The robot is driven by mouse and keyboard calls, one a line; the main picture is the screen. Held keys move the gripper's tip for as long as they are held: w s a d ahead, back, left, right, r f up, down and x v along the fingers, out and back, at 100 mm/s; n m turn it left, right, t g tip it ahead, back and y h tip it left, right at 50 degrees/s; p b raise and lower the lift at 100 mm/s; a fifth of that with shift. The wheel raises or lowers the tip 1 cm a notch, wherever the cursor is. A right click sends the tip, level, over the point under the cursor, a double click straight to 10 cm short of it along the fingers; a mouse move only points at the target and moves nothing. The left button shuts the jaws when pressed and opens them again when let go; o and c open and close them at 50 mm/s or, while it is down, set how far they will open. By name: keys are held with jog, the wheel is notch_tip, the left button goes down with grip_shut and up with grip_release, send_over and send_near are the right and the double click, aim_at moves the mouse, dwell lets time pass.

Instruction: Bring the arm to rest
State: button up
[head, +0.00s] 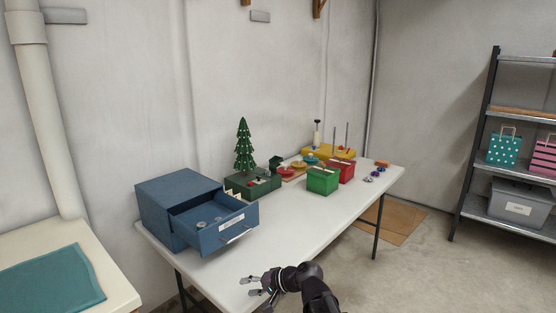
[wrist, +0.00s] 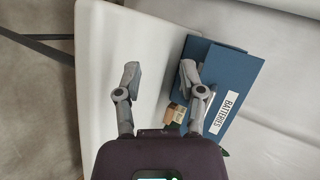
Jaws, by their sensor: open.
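My gripper (head: 252,288) is at the front edge of the white table, at the bottom of the head view. In the wrist view my gripper (wrist: 160,73) has its two fingers spread apart, with nothing held between them. The white table (head: 290,235) carries a blue cabinet (head: 180,200), with its drawer (head: 232,235) pulled out toward the front right. Small round items lie inside the drawer. In the wrist view a blue surface with a BATTERIES label (wrist: 224,112) shows at the right, beside the right finger. A small tan item (wrist: 176,113) shows low between the fingers.
A green tree (head: 244,147), a green box (head: 323,181), a red box (head: 345,170) and small coloured items stand farther along the table. A teal mat (head: 50,285) lies on another table at left. A metal shelf (head: 480,150) stands at right. The floor between is open.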

jog(key=s+d+f+n+g+h, duration=0.1)
jog(key=s+d+f+h, duration=0.25)
jog(key=d, duration=0.45)
jog(key=s+d+f+n+g+h, duration=0.1)
jog(key=s+d+f+h, duration=0.25)
jog(key=d, duration=0.55)
jog(key=s+d+f+g+h, duration=0.25)
jog(key=d+h, duration=0.25)
jog(key=d, duration=0.3)
notch_tip(320, 180, up, 19)
jog(key=p, duration=1.9)
jog(key=shift+a+f+t, duration=0.15)
jog(key=shift+f+t, duration=0.05)
jog(key=shift+t, duration=0.25)
